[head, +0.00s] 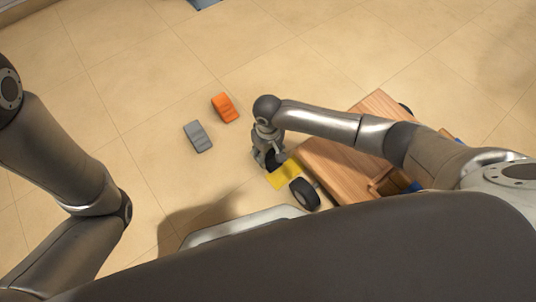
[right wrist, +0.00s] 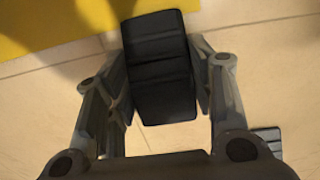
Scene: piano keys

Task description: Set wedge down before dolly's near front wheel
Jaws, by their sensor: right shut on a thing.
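My right gripper (head: 268,160) is shut on a black ribbed wedge (right wrist: 160,68), which sits between its two fingers in the right wrist view. In the head view the wedge is small, dark and mostly hidden by the gripper. It is at the upper left edge of a yellow floor patch (head: 285,176). The wooden dolly (head: 335,164) stands to the right, with a dark front wheel (head: 304,194) beside the patch, below and right of the gripper. I cannot tell whether the wedge touches the floor. My left gripper is out of view.
An orange wedge (head: 225,107) and a grey wedge (head: 198,137) lie on the tiled floor left of my right gripper. The floor (head: 130,80) beyond them is clear. Another dark dolly wheel (head: 405,108) shows at the far side.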

